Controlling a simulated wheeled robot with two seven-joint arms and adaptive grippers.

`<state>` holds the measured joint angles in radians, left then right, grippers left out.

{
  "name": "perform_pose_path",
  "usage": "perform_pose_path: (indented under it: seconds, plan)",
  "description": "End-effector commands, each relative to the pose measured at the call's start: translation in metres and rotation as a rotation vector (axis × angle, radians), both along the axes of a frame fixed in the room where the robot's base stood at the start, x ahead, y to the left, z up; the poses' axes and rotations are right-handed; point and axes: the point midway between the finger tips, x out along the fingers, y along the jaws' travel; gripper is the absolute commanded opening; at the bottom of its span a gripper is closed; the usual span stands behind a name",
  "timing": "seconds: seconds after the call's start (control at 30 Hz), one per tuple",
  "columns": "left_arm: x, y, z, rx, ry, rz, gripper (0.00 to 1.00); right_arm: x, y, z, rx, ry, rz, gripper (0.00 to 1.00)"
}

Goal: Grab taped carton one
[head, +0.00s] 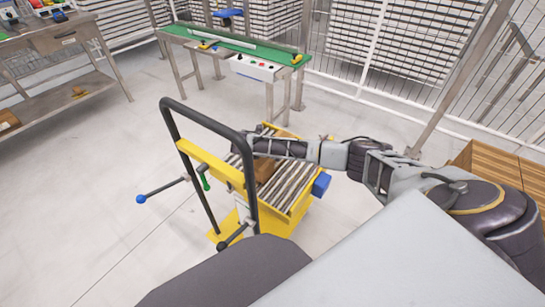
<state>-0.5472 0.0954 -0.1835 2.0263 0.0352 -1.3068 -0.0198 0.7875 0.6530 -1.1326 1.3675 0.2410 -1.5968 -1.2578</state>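A brown carton (265,170) lies on the roller top of a yellow cart (296,208). Only part of it shows, because my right arm and the cart's black handle cover some of it; I cannot make out any tape. My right arm reaches in from the right across the cart. Its gripper (250,148) is at the carton's far edge, partly behind the black handle. Its fingers are too hidden to tell whether they are open or touching the carton. My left gripper is out of view.
The cart's tall black handle (185,107) stands on the near left, with a blue-knobbed lever (140,199) sticking out. A green conveyor (235,43) is behind. A workbench (50,40) is at left, brown boxes (490,165) at right. The left floor is clear.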

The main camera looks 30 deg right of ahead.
Motion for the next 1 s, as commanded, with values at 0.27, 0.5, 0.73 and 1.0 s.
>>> perform_pose_path:
  seconds: [0.27, 0.5, 0.73, 1.0]
  plan:
    - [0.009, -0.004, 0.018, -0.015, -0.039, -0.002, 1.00, 0.006, -0.018, -0.022, -0.002, 0.002, -0.001, 1.00]
    - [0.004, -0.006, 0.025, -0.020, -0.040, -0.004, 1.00, 0.009, -0.022, -0.026, 0.000, 0.001, 0.001, 1.00]
    - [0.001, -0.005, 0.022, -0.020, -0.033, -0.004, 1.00, 0.008, -0.022, -0.026, 0.000, 0.001, 0.001, 1.00]
    - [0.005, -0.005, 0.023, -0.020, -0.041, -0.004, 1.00, 0.008, -0.022, -0.026, 0.000, 0.001, 0.001, 0.86]
